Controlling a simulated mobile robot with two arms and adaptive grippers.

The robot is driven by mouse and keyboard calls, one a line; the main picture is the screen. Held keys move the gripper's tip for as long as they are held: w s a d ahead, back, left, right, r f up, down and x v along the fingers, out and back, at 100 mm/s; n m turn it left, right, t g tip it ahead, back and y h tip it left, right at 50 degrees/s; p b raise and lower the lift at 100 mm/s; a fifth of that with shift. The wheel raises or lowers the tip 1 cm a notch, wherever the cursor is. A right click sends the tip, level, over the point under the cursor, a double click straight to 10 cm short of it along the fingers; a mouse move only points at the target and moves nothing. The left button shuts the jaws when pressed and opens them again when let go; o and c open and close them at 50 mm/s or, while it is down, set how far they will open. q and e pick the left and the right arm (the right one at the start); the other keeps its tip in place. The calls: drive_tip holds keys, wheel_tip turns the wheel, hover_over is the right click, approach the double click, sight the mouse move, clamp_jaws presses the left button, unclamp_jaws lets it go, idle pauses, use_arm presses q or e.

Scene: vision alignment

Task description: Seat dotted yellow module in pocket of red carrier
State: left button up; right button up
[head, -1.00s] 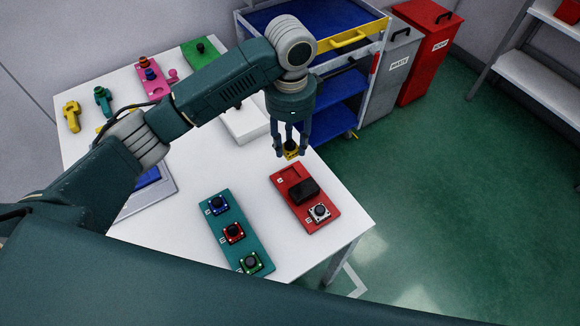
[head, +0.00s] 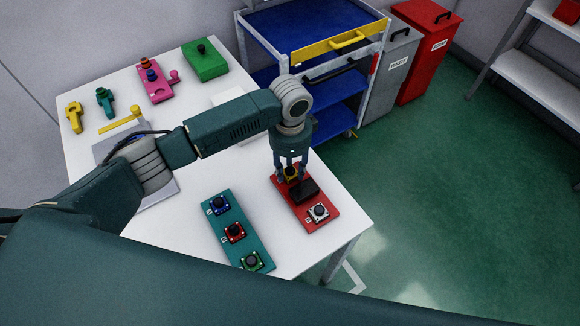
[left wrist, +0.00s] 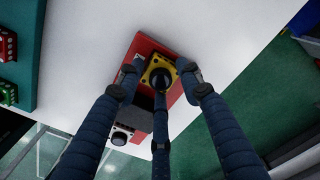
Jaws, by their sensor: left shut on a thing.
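The yellow module (head: 290,174) with a black knob is held in my left gripper (head: 291,176), which is shut on it. It sits over the far end of the red carrier (head: 320,221). In the left wrist view the yellow module (left wrist: 159,76) is between the three fingers of the gripper (left wrist: 162,84), over the red carrier (left wrist: 143,45). I cannot tell whether it is in the pocket or just above it. A black block (head: 303,190) and a white module (head: 318,212) are on the carrier. My right gripper is not in view.
A teal carrier (head: 237,248) with blue, red and green modules lies left of the red one. Pink (head: 155,88) and green (head: 205,62) fixtures stand at the back of the white table (head: 290,255). A cart (head: 316,100) stands beyond the table.

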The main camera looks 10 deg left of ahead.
sight(290, 170)
use_arm(q)
drive_tip(key=shift+f, duration=0.1)
drive_tip(key=o, duration=1.3)
drive_tip(key=shift+o, duration=0.2)
wheel_tip(290, 170, up, 12)
drive_tip(key=b, duration=0.1)
drive_tip(key=shift+b, duration=0.3)
